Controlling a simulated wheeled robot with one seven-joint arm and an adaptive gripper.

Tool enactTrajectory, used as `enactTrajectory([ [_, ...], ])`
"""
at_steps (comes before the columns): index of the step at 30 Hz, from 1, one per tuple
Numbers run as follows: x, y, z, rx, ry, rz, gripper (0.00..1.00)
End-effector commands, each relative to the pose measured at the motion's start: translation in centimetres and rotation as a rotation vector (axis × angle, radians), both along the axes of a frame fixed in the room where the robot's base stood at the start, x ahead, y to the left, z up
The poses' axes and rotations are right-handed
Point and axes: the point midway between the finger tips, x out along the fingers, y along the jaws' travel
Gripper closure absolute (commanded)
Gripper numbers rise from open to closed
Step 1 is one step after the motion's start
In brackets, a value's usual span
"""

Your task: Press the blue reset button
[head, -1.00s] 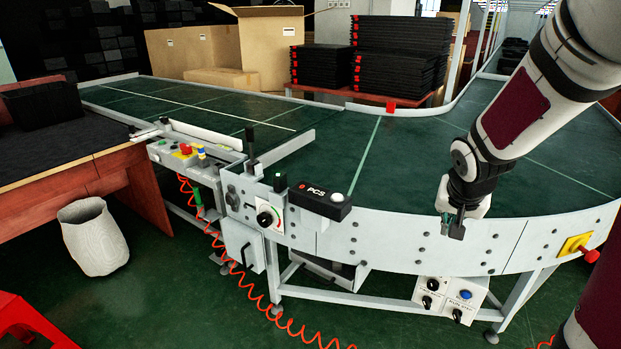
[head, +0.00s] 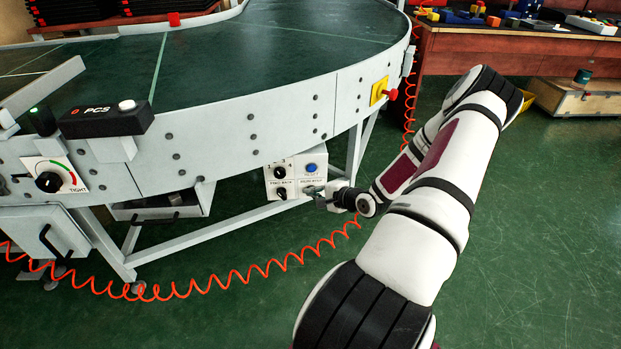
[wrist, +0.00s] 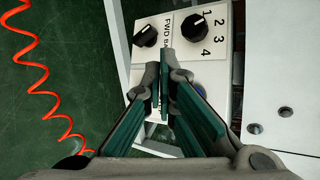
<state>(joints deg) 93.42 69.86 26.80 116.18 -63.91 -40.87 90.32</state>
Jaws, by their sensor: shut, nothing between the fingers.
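The blue reset button (head: 311,168) is round and sits at the upper right of a white control box (head: 293,196) below the conveyor's side panel. In the head view, my gripper (head: 314,192) is at the box's lower right, just below the button. In the wrist view, my gripper (wrist: 161,82) is shut and empty, with its fingertips in front of the box face. A small part of the blue button (wrist: 200,91) shows there to the right of the fingers, which hide the rest. I cannot tell whether the fingertips touch the box.
Black knobs (wrist: 195,32) are on the box face. A conveyor leg (head: 362,144) stands right of the box. A red coiled cable (head: 203,285) hangs low in front. A yellow plate with a red button (head: 381,91) is on the panel above. Green floor (head: 540,230) is open at right.

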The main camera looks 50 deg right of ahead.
Motion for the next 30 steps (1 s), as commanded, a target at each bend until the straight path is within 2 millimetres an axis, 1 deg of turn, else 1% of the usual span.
enactTrajectory([
  [1,-0.2,-0.2,-0.6,0.017,-0.023,-0.018,1.00],
  [3,-0.3,-0.3,-0.8,0.029,-0.041,-0.028,1.00],
  [14,-0.3,-0.3,-0.7,0.033,-0.044,-0.031,1.00],
  [17,-0.1,-0.6,-0.8,0.032,-0.045,-0.031,1.00],
  [20,0.5,-1.2,-0.8,0.030,-0.045,-0.030,1.00],
  [30,3.3,-4.5,-0.9,0.028,-0.045,-0.029,1.00],
])
